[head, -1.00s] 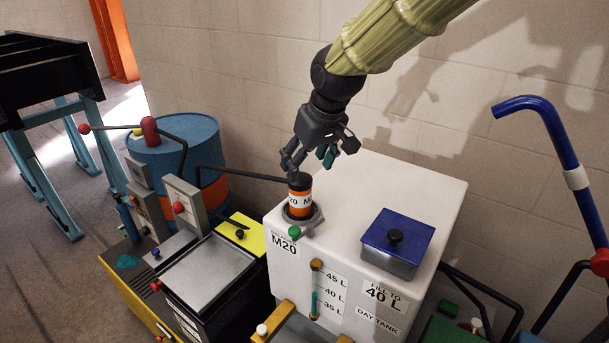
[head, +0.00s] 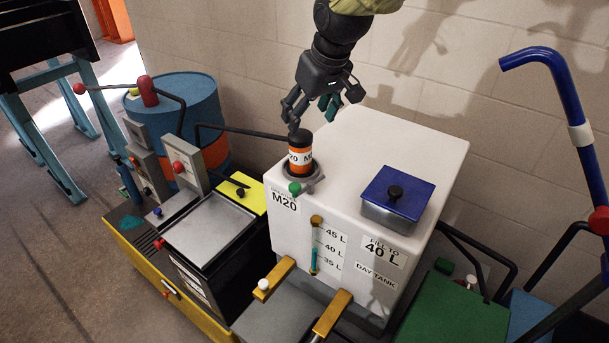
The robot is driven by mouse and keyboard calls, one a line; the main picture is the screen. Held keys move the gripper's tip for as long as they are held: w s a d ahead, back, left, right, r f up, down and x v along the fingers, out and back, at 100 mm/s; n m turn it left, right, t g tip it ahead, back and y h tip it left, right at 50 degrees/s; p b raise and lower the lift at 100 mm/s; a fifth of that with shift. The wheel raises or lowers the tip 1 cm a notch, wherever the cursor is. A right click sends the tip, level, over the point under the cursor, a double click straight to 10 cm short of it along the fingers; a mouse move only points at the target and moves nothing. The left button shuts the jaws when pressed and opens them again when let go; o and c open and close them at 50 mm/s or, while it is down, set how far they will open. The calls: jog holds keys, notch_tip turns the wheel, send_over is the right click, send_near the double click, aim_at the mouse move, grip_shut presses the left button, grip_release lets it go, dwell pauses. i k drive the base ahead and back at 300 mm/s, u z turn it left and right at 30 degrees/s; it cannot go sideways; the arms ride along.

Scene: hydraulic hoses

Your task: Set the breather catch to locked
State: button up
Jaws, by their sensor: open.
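A small green knob (head: 294,188), which looks like the catch, sits at the collar's front edge. I cannot tell from this view whether it is locked. My gripper (head: 307,112) is open and empty, pointing down just above and behind the breather's top. Its fingers seem apart from the breather, though the gap is hard to judge.
A blue lidded box (head: 397,192) stands on the tank's right side. A black bar (head: 240,130) reaches toward the breather from the left, near a blue drum (head: 190,95). A blue pipe handle (head: 555,90) rises at right. Yellow brackets (head: 275,280) jut out in front of the tank.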

aim_at(295, 188)
jog(key=k, duration=1.5)
